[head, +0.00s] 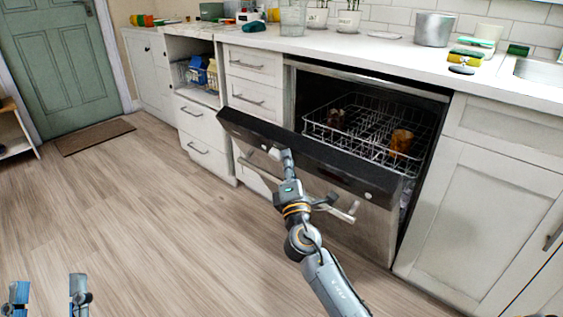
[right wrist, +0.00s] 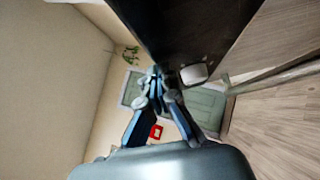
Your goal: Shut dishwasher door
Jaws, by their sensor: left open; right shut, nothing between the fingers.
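The dishwasher door (head: 352,222) is partly open and tilted outward, with its dark top edge (head: 330,160) facing up. Behind it the dishwasher's wire rack (head: 360,125) shows, holding two brown cups (head: 401,141). My right gripper (head: 280,155) is shut and empty at the door's top edge, left of its middle; I cannot tell whether it touches. The right wrist view shows its closed fingertips (right wrist: 155,76) close beside the dark door panel (right wrist: 180,30). My left gripper (head: 48,293) is open and empty at the bottom left, over the floor, far from the door.
White drawers (head: 254,66) stand left of the dishwasher and a white cabinet (head: 480,215) stands right. The counter (head: 350,48) above carries pots, a jar and sponges (head: 466,56). The wooden floor (head: 150,220) left of the door is clear. A green door (head: 62,70) is at the far left.

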